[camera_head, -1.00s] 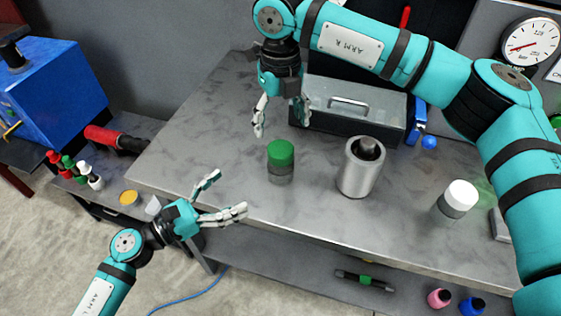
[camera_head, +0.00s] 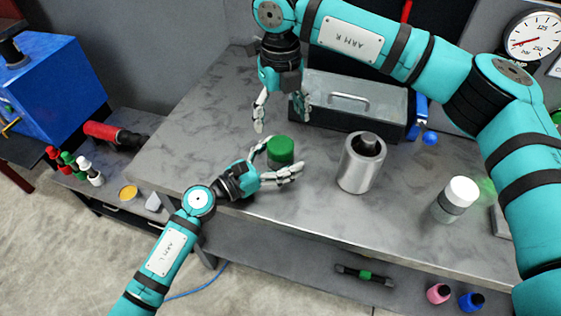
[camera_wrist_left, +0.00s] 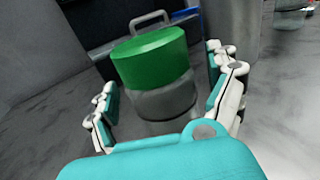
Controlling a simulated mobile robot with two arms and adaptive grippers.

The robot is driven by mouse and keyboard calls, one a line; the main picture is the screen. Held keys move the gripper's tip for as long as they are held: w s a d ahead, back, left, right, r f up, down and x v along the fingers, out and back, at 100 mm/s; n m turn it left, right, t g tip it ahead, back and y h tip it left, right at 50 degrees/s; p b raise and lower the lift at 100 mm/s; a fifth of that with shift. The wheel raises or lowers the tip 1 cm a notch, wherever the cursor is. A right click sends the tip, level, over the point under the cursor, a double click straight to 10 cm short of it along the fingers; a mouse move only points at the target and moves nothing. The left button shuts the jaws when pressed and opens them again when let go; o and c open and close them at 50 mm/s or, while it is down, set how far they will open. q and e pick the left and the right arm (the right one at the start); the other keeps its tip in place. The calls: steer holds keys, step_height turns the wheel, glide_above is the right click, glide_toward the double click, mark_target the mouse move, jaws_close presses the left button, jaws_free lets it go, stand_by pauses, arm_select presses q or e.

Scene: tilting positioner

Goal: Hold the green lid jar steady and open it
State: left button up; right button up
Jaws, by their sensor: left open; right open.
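The green lid jar (camera_head: 280,151) stands upright on the grey table, its grey body mostly hidden behind my left gripper in the head view. In the left wrist view the jar's green lid (camera_wrist_left: 152,58) and grey body (camera_wrist_left: 165,100) show between the fingers. My left gripper (camera_head: 279,159) is open, with its fingers on either side of the jar; I cannot tell if they touch it. It also shows in the left wrist view (camera_wrist_left: 165,90). My right gripper (camera_head: 282,115) is open and empty, pointing down above the table just behind the jar.
A metal cylinder (camera_head: 361,170) with a dark inside stands right of the jar. A white-lidded jar (camera_head: 457,198) stands farther right. A grey toolbox (camera_head: 350,118) is at the back. The table's left part (camera_head: 195,150) is clear.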

mark_target(280, 143)
arm_select(q)
jaws_close()
arm_select(e)
steer(key=m, duration=0.7)
steer(key=shift+a, duration=0.1)
steer(key=m, duration=0.6)
steer(key=shift+f, duration=0.15)
steer(key=shift+f+m, duration=0.3)
steer(key=shift+f, duration=3.55)
